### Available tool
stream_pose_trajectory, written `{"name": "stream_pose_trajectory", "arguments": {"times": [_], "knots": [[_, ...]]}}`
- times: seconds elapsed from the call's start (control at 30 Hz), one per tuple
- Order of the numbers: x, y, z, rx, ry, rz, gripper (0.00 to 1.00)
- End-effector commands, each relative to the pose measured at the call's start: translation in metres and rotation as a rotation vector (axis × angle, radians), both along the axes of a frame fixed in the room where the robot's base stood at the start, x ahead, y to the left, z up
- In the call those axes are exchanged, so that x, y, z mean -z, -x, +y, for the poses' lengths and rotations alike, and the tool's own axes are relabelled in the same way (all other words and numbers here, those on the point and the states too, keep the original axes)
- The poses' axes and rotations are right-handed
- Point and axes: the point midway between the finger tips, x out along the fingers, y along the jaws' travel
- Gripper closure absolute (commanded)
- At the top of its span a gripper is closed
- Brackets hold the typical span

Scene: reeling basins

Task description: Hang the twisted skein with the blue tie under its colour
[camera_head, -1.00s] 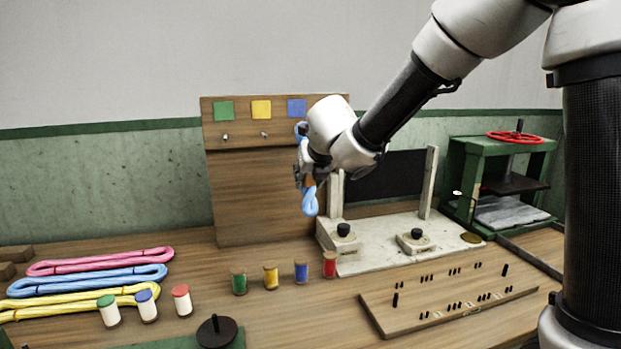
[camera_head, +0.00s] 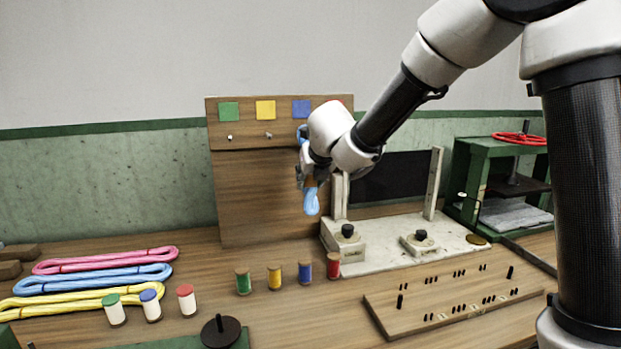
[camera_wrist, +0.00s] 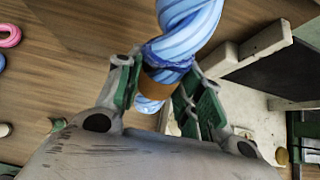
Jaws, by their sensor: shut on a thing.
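My gripper (camera_head: 312,180) is shut on a twisted light-blue skein (camera_head: 311,203), held upright in front of the wooden board (camera_head: 265,190). The skein's top loop shows just below the blue square (camera_head: 302,108). In the wrist view the skein (camera_wrist: 188,35) rises between my fingers (camera_wrist: 153,82), with a dark blue tie (camera_wrist: 170,62) just above them and a brown band at the grip. A green square (camera_head: 229,112) and a yellow square (camera_head: 265,110) each have a peg below. Any peg under blue is hidden, so I cannot tell whether the loop touches one.
Pink, blue (camera_head: 95,279) and yellow loose skeins lie at the left. Several coloured spools (camera_head: 274,278) stand before the board. A pale stand (camera_head: 360,255), a pegged wooden plate (camera_head: 450,305) and a green press (camera_head: 500,185) are to the right.

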Motion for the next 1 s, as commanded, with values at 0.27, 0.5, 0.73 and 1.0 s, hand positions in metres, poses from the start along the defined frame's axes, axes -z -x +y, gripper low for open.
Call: {"name": "stream_pose_trajectory", "arguments": {"times": [0.27, 0.5, 0.73, 1.0], "knots": [[0.000, 0.000, 0.000, 0.000, 0.000, -0.001, 0.59], [0.000, 0.000, 0.000, 0.000, 0.000, -0.001, 0.38], [-0.001, 0.001, 0.000, 0.000, 0.000, -0.001, 0.38], [-0.024, 0.025, -0.003, -0.002, -0.003, -0.003, 0.38]]}}
